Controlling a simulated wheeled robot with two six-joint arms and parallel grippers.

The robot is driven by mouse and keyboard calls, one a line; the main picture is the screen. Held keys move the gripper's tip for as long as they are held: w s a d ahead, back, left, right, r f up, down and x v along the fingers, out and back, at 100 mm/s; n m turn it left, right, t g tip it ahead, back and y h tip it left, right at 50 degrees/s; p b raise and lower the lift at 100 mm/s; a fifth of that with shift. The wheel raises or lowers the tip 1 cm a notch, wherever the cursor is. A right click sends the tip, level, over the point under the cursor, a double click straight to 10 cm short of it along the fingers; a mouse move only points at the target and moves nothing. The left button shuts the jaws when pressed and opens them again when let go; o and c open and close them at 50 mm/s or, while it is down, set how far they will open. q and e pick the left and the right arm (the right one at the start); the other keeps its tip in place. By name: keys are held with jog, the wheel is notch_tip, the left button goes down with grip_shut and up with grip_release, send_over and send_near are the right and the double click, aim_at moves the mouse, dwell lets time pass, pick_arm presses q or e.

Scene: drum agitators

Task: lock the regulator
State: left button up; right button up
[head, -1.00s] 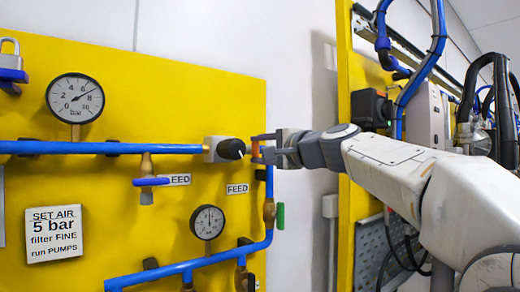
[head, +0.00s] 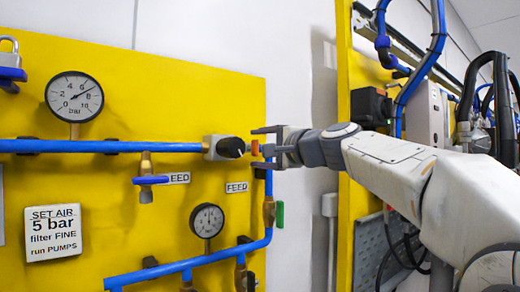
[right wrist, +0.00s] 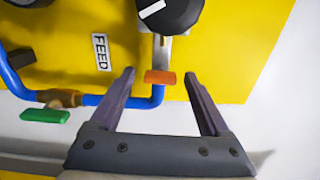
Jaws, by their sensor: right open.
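The regulator (head: 222,148) is a pale block with a black knob on the yellow panel, at the right end of a blue pipe. Its black knob (right wrist: 170,10) with a white mark shows at the top of the right wrist view. A small orange tab (right wrist: 160,78) sits at the end of a metal strip beside the knob; it also shows in the head view (head: 255,147). My right gripper (head: 257,148) is open, with one finger on each side of the orange tab and a gap to both in the right wrist view (right wrist: 160,75). My left gripper is not in view.
A large gauge (head: 74,97) and a smaller gauge (head: 207,220) are on the panel. A white sign (head: 53,233) reads "SET AIR 5 bar". A green handle (right wrist: 45,116) and blue piping lie below the regulator. A padlock (head: 10,55) hangs at far left.

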jog(key=b+v, duration=0.3)
jog(key=v, duration=0.7)
jog(key=shift+s+d, duration=0.1)
